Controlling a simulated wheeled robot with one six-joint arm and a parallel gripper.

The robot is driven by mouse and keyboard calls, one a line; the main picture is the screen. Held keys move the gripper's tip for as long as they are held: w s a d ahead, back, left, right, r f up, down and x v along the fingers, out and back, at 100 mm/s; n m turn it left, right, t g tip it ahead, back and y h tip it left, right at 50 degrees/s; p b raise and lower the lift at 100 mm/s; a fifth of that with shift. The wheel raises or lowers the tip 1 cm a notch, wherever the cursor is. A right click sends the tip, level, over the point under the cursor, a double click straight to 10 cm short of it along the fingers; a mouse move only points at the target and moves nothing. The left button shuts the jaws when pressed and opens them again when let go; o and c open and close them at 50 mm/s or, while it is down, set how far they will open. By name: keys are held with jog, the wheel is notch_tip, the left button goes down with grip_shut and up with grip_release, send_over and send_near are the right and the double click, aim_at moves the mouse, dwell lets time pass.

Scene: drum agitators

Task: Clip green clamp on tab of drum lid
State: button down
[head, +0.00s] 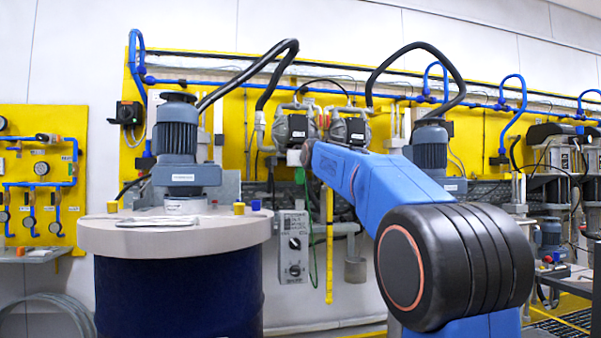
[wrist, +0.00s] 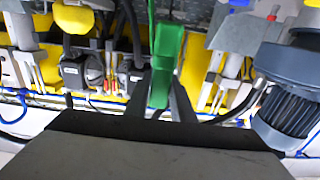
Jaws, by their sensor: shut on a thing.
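My gripper (wrist: 163,92) is shut on the green clamp (wrist: 166,50), which sticks out between the dark fingers in the middle of the wrist view. The drum lid (head: 150,237) is a pale disc on a dark blue drum (head: 180,296) at the left of the head view. My arm is to the right of the drum, apart from it. I cannot make out which part of the lid is the tab.
On the lid stand a grey-blue motor (head: 177,140), a flat grey piece (head: 165,221), small yellow blocks (head: 239,208) and a blue block (head: 255,204). A grey control box (head: 293,248) hangs between drum and arm. Pumps and black hoses line the yellow wall panel (head: 233,130) behind.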

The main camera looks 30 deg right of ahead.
aim_at(301, 173)
jog(key=shift+d+f, duration=0.1)
jog(key=shift+f, duration=2)
jog(key=shift+f, duration=2.15)
jog(key=c, duration=1.4)
grip_release()
jog(key=shift+c, duration=0.2)
jog(key=v, duration=1.7)
jog(key=s+a+f+n+g+y, duration=0.1)
jog(key=s+a+f+g, duration=0.1)
jog(key=s+a+f, duration=0.45)
jog(key=s+a+f+g+y, duration=0.2)
jog(key=s+f, duration=0.2)
jog(key=f, duration=0.6)
jog(key=s+a+f+n+g+y, duration=0.1)
jog(key=s+a+f+g, duration=0.1)
jog(key=s+a+f, duration=0.5)
jog(key=s+a+f+g, duration=0.1)
jog(key=s+f+g, duration=0.2)
jog(key=s+f, duration=0.6)
jog(key=s+a+f+n+g+y, duration=0.1)
jog(key=s+f+g, duration=0.2)
jog(key=s+f, duration=0.6)
notch_tip(301, 173, down, 5)
jog(key=shift+s+f+g, duration=0.15)
jog(key=shift+s+g, duration=0.15)
jog(key=shift+s, duration=0.05)
